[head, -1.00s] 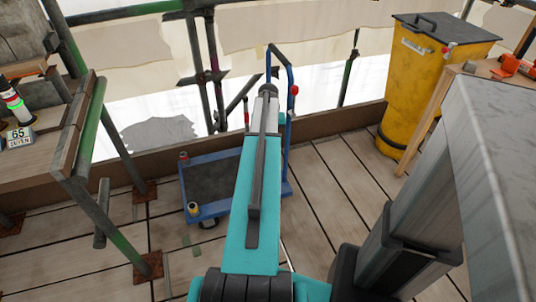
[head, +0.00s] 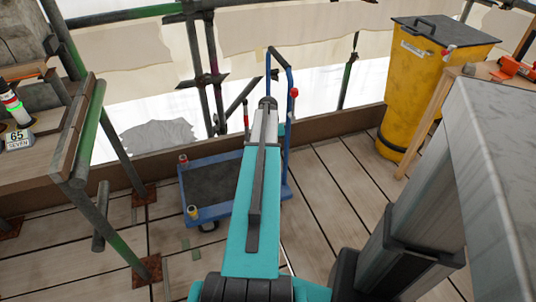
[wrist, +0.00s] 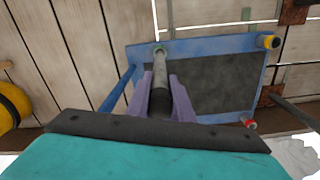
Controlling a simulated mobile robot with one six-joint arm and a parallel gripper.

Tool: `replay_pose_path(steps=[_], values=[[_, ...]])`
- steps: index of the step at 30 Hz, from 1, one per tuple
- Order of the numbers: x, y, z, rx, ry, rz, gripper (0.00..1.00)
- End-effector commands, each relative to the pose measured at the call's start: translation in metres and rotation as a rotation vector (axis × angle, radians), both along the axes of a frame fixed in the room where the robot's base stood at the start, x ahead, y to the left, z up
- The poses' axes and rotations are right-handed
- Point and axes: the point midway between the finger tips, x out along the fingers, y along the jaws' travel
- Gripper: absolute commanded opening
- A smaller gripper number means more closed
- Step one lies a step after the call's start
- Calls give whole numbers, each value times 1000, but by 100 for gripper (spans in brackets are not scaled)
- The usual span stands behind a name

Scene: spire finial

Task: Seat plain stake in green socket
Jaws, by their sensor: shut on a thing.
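My gripper (wrist: 160,84) has purple fingers and is shut on the plain stake (wrist: 160,68), a grey rod with a darker part near the fingers. The stake points away from my wrist, toward a corner of the blue cart (wrist: 212,45). A little green, seemingly the green socket (wrist: 164,46), shows at the stake's far end. I cannot tell whether the tip is inside it or just above it. In the head view my arm hides the fingers, the stake and that corner of the cart (head: 170,207).
The cart has a yellow fitting (wrist: 268,41) and a red fitting (wrist: 248,123) at other corners, and a tall blue handle (head: 289,130). A yellow bin (head: 420,90) stands at the right. Scaffold poles and a wooden bench (head: 45,155) are at the left.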

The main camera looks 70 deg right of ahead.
Motion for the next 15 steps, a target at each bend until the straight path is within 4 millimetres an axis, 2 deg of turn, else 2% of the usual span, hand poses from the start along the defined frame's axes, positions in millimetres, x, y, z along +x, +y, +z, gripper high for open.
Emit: replay_pose_path(steps=[9,10,13,15], values=[[0,0,-2,0,0,1,0],[0,0,-2,0,0,1,24],[0,0,-2,0,0,1,39],[1,0,-2,0,0,1,39]])
